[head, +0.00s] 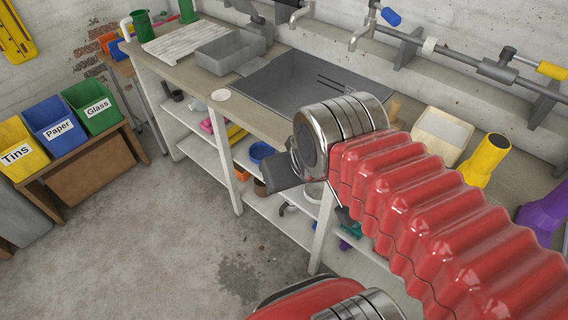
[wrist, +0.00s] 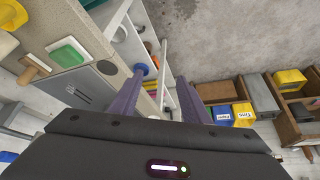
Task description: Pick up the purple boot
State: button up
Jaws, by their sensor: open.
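The purple boot (head: 543,212) stands on the worktop at the far right of the head view, partly cut off by the picture edge. I cannot make it out in the wrist view. My gripper shows in the wrist view (wrist: 162,76) with its two fingers apart and nothing between them. In the head view my red arm and its metal joint hide most of the gripper. It points out over the front of the bench, well to the left of the boot.
A yellow boot (head: 486,160) stands just left of the purple one. A white-edged tray (head: 441,136) and a sink (head: 290,85) lie further left. Taps and pipes (head: 440,48) run along the wall behind. Labelled bins (head: 57,124) stand at left; the floor (head: 190,230) is clear.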

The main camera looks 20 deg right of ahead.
aim_at(544, 215)
jog(key=z, duration=0.1)
jog(key=k, duration=0.5)
jog(key=z, duration=3.7)
